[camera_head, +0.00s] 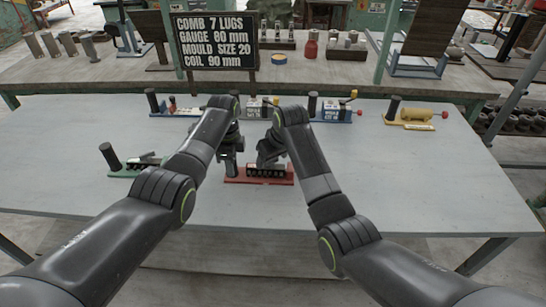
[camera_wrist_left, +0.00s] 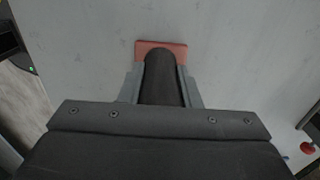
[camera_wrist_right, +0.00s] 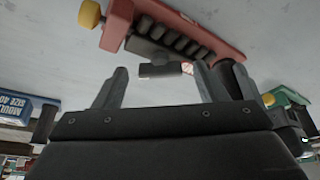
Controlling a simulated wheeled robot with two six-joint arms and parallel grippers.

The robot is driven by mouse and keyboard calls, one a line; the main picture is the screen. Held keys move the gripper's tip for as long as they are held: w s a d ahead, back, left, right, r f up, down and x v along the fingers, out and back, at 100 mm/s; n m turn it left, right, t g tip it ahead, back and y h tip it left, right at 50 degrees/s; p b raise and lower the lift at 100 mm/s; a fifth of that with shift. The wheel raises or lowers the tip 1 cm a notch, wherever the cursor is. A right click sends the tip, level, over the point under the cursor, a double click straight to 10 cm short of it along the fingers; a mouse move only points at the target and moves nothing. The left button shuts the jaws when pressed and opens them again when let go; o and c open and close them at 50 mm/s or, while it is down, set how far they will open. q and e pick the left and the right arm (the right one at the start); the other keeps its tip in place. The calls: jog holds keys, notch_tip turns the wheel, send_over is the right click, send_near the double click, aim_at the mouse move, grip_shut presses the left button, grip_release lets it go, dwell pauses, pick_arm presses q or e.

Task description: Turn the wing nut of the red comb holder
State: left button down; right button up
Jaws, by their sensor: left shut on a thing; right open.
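The red comb holder (camera_head: 258,181) lies near the front middle of the table, with a row of dark lugs along it. Its red base also shows in the left wrist view (camera_wrist_left: 160,45) and its red bar in the right wrist view (camera_wrist_right: 200,30). My left gripper (camera_head: 231,172) is shut on the holder's upright black handle (camera_wrist_left: 162,80). My right gripper (camera_head: 268,160) is open at the holder. A dark, flat piece, perhaps the wing nut (camera_wrist_right: 160,70), shows between its fingertips (camera_wrist_right: 162,75); I cannot tell whether they touch it. A yellow knob (camera_wrist_right: 89,14) is at the holder's end.
A green holder (camera_head: 125,173) lies to the left. Blue (camera_head: 332,115) and yellow (camera_head: 408,121) holders stand at the back right, with others behind my arms. A black sign (camera_head: 215,43) reads comb 7 lugs, gauge 80 mm, mould size 20, coil 90 mm. The front right table is clear.

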jog(key=v, duration=1.2)
jog(key=shift+d, duration=0.1)
pick_arm(q)
jog(key=c, duration=1)
grip_release()
